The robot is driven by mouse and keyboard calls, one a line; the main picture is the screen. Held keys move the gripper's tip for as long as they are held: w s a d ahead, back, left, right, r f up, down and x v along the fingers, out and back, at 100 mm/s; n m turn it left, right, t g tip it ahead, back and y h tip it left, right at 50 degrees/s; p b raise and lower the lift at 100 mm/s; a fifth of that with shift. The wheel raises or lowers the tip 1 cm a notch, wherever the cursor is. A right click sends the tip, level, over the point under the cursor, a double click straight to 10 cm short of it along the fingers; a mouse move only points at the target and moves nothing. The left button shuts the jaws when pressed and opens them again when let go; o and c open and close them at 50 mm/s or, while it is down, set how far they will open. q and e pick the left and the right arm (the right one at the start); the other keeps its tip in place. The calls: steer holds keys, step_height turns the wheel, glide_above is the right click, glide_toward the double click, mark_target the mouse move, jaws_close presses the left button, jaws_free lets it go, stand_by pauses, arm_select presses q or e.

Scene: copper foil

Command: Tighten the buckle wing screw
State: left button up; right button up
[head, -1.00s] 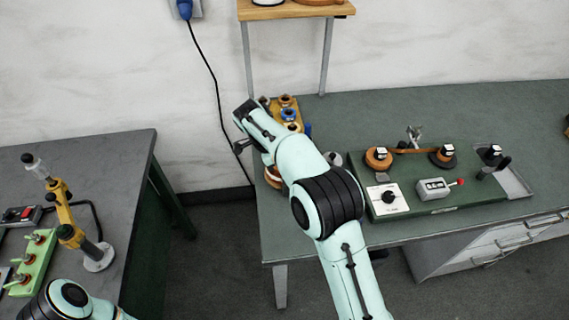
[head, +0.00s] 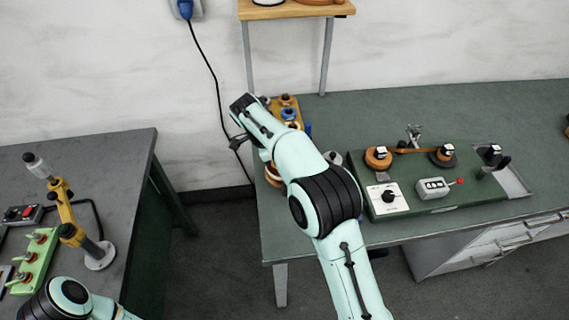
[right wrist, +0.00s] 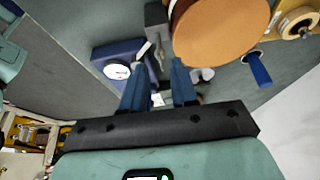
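My right gripper (right wrist: 158,66) shows in the right wrist view with its two blue fingers apart. A small grey metal piece (right wrist: 158,52) on a dark block (right wrist: 156,18) lies just beyond and between the fingertips. It may be the buckle and its wing screw, but it is too small to tell. Nothing is clearly gripped. In the head view my right arm covers this spot, and the gripper's fingers cannot be made out. Only a link of my left arm shows at the lower left; its gripper is out of frame.
Close beside the fingers are a blue box with a white dial (right wrist: 116,68) and a large copper-brown disc (right wrist: 222,32). A wooden spool (right wrist: 298,20) is farther right. A green winding rig (head: 440,208) stands on the right bench. A floor gap separates it from the left bench (head: 128,215).

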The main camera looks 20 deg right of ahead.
arm_select(q)
steer(key=shift+t, duration=0.3)
steer(key=w+r+p, duration=0.2)
steer(key=w+r, duration=0.1)
steer(key=w, duration=0.1)
steer(key=shift+w+r+p, duration=0.15)
steer(key=shift+r+p, duration=0.15)
steer(key=shift+r, duration=0.1)
arm_select(e)
steer(key=v, duration=1.1)
steer(key=shift+a+r, duration=0.2)
steer(key=shift+r, duration=0.1)
steer(key=shift+w, duration=0.1)
